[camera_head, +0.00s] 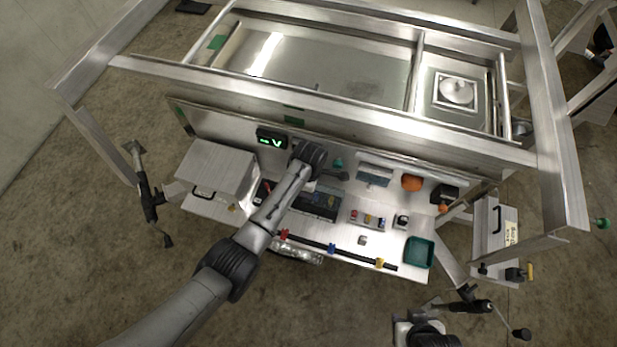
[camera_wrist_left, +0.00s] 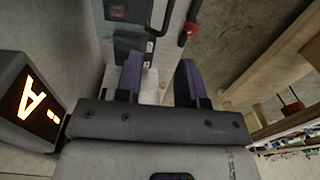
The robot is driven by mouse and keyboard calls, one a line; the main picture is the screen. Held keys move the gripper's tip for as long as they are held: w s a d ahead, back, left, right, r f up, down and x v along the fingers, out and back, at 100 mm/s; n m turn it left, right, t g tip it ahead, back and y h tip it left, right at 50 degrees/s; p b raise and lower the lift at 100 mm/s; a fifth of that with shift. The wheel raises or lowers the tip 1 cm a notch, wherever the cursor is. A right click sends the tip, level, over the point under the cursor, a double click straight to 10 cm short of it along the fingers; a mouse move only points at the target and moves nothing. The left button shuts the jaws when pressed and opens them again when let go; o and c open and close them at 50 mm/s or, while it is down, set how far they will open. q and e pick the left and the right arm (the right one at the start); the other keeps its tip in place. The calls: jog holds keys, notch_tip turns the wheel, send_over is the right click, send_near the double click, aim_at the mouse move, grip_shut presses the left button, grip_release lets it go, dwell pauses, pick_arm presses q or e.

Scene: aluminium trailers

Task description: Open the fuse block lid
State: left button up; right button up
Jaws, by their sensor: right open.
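A dark flat box with blue parts, which looks like the fuse block (camera_head: 318,204), sits mid-panel in the head view. I cannot make out its lid or whether it is shut. My left arm reaches over the panel. My left gripper (camera_head: 320,168) is behind this box, its tips partly hidden by my wrist. In the left wrist view my left gripper (camera_wrist_left: 160,82) has two fingers apart with nothing held. A dark framed box (camera_wrist_left: 130,12) lies beyond them, perhaps the fuse block. My right gripper (camera_head: 428,333) is open at the bottom edge, away from the panel.
A green-lit meter (camera_head: 272,138) stands at the back of the panel. An orange-lit "A" display (camera_wrist_left: 28,108) is close beside my left gripper. A grey cabinet (camera_head: 217,168) stands left. Coloured buttons (camera_head: 368,219), an orange knob (camera_head: 411,183) and a green tray (camera_head: 419,252) lie right.

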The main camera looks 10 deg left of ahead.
pick_arm(q)
jog(key=shift+w+r, duration=0.15)
jog(key=shift+r, duration=1.85)
jog(key=shift+c, duration=0.4)
